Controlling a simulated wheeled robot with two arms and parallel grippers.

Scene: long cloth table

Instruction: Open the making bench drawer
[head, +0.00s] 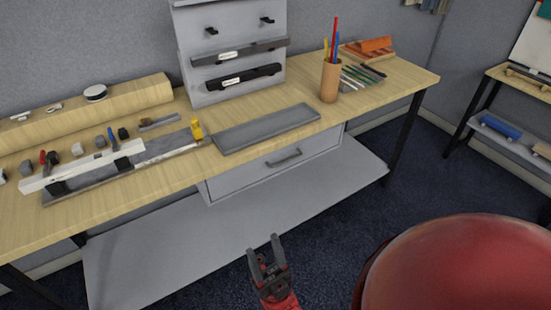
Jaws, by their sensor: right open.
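The making bench (403,79) is a long wooden-topped table with black legs. Its grey drawer (245,179) hangs under the top near the middle and looks shut. A dark bar handle (284,158) is on the drawer front. My right gripper (265,248) is below and in front of the drawer, jaws apart and empty, pointing up toward it. It is apart from the handle. My left gripper is not in view.
A grey shelf (150,262) runs low under the bench. On top are a grey slab (266,129), a pencil cup (330,82), an upright tool rack (222,42) and several small tools at left. A red round surface (470,265) fills the lower right. Dark carpet is clear between.

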